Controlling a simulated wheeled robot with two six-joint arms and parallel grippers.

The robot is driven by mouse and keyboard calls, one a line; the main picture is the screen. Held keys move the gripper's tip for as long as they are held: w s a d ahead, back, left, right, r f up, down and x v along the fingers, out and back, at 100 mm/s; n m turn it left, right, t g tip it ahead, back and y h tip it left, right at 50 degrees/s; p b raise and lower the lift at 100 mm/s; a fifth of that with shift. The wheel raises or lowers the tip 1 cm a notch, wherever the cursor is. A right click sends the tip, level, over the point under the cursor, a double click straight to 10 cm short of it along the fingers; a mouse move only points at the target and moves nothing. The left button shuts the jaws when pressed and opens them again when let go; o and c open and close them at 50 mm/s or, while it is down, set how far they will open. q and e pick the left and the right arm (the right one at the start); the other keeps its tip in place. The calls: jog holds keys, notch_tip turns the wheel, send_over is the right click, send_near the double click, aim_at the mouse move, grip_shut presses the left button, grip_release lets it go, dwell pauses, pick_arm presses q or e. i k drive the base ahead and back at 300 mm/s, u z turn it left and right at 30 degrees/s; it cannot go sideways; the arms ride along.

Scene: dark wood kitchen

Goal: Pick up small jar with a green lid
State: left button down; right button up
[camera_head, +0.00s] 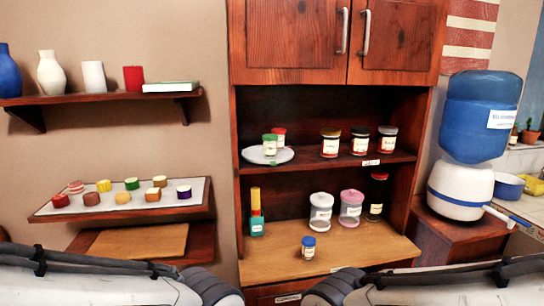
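A small jar with a green lid (270,146) stands at the left of the cabinet's middle shelf, on or just in front of a white plate (250,156). A red-lidded jar (280,134) is close behind it, partly hidden. Parts of both my arms cross the bottom of the head view. Neither gripper shows, so what they hold cannot be seen.
Several dark-lidded jars, one a jar with a yellowish lid (330,144), stand right on the same shelf. Below are a teal bottle (257,222), a white-lidded jar (321,212), a pink-lidded jar (351,208) and a blue-lidded jar (308,248). A water dispenser (460,190) stands right.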

aim_at(270, 141)
jog(key=u, duration=0.5)
jog(key=i, duration=0.4)
jog(key=u, duration=0.25)
